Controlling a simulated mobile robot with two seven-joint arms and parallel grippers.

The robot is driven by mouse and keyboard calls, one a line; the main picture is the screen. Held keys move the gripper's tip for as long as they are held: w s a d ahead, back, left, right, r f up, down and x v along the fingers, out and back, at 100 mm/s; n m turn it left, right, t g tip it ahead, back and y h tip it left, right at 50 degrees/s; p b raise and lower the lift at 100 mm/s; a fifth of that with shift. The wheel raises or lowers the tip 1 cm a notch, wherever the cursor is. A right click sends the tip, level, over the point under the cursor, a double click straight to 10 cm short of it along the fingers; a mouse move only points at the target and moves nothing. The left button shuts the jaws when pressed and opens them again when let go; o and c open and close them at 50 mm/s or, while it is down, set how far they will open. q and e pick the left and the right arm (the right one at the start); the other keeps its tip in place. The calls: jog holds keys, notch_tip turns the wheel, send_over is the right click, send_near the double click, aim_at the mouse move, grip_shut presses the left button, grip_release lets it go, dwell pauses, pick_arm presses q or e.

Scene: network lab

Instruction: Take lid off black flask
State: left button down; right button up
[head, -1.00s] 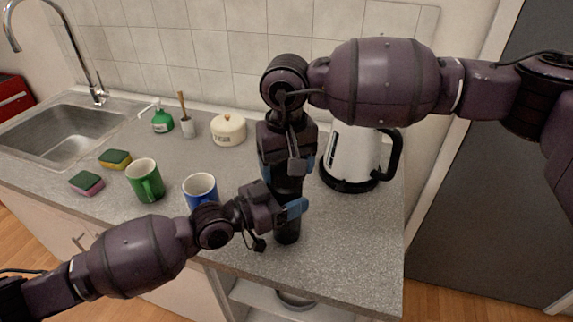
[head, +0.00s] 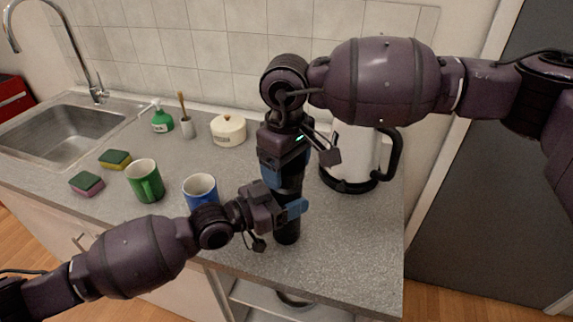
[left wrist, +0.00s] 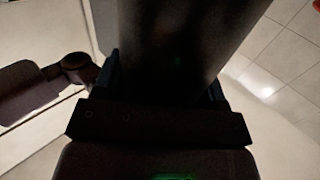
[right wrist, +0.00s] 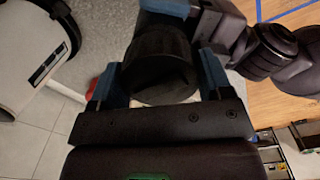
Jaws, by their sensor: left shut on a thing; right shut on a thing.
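The black flask (head: 287,233) stands upright on the grey counter near its front edge. My left gripper (head: 290,209) comes in from the left and is shut on the flask's body. The dark body also fills the middle of the left wrist view (left wrist: 180,45), between the fingers. My right gripper (head: 284,172) points down from above and is shut around the flask's black lid (right wrist: 160,62), seen in the right wrist view between the blue fingers. In the head view the gripper mostly hides the lid, and I cannot tell whether it is loose from the body.
A white and black kettle (head: 352,158) stands close behind on the right. A blue mug (head: 200,187) and a green mug (head: 145,181) stand to the left. A cream pot (head: 228,131) is at the back. The counter right of the flask (head: 350,235) is clear.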

jog(key=shift+r, duration=0.75)
jog(key=shift+r, duration=0.3)
jog(key=shift+r, duration=0.15)
jog(key=shift+r, duration=1.9)
pick_arm(q)
jog(key=shift+c, duration=0.5)
grip_release()
